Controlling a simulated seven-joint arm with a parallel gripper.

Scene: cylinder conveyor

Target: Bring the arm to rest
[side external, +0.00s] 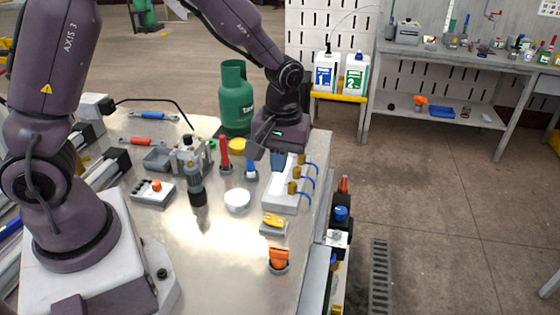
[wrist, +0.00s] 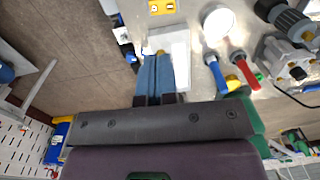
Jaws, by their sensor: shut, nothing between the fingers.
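My arm reaches over the metal table (side external: 225,255) from its left side. My gripper (side external: 277,168) points down with blue fingers, close above the far end of a white block with brass fittings and blue hoses (side external: 280,203). In the wrist view my gripper (wrist: 157,58) shows its two blue fingers together with nothing between them. The white block (wrist: 181,50) lies just beyond and beside the fingertips there. Whether the fingertips touch the block cannot be told.
A green gas bottle (side external: 236,98) stands behind my gripper. A red-handled tool (side external: 224,152), a white disc (side external: 237,200), a yellow-topped part (side external: 273,222) and an orange-topped part (side external: 278,258) stand nearby. The table's front middle is clear.

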